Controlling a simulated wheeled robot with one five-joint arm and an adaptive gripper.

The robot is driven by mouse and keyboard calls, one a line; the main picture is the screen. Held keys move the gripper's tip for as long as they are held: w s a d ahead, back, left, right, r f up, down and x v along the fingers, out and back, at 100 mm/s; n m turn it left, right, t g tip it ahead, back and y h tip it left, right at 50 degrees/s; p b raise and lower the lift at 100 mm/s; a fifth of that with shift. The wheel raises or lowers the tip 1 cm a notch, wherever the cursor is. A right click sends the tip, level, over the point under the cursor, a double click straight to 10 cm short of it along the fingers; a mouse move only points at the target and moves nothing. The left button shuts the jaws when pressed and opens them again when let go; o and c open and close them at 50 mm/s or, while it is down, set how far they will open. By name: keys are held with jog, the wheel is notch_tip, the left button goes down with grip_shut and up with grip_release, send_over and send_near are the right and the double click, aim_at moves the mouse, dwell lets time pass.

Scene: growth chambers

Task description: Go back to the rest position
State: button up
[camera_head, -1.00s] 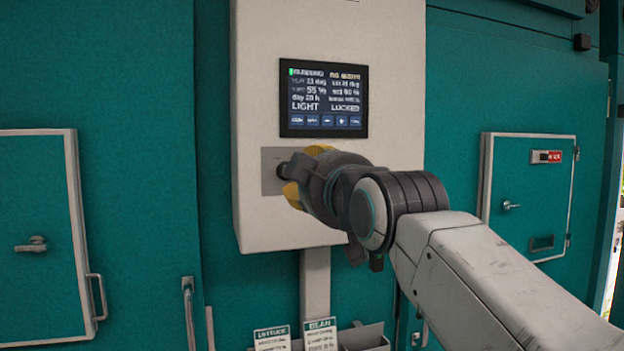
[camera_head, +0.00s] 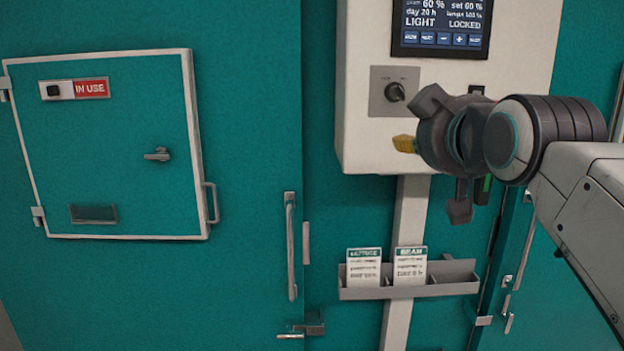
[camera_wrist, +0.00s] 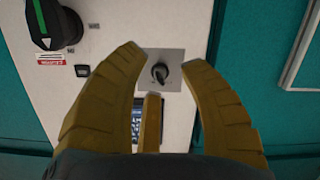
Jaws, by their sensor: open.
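My gripper (camera_head: 408,143) is in front of the lower part of the white control box, to the right of and below the small dark knob (camera_head: 395,92). Its yellow fingers show only partly in the head view. In the wrist view the yellow fingers of my gripper (camera_wrist: 163,60) are spread apart with nothing between them. The knob (camera_wrist: 160,72) on its grey plate shows beyond the fingertips, apart from them. My arm comes in from the right of the head view.
The control box (camera_head: 358,140) has a screen (camera_head: 441,22) reading LIGHT and LOCKED. A card holder (camera_head: 400,291) with two cards hangs below. A teal door marked IN USE (camera_head: 105,140) is at left. A large black switch (camera_wrist: 50,22) shows in the wrist view.

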notch_tip(320, 180, down, 12)
jog(key=m+g, duration=0.2)
jog(key=g, duration=0.2)
jog(key=s+f+m+g, duration=0.1)
jog(key=s+f+g, duration=0.7)
jog(key=s+f, duration=1.5)
notch_tip(320, 180, down, 4)
jog(key=shift+s+r, duration=0.1)
jog(key=shift+s, duration=0.15)
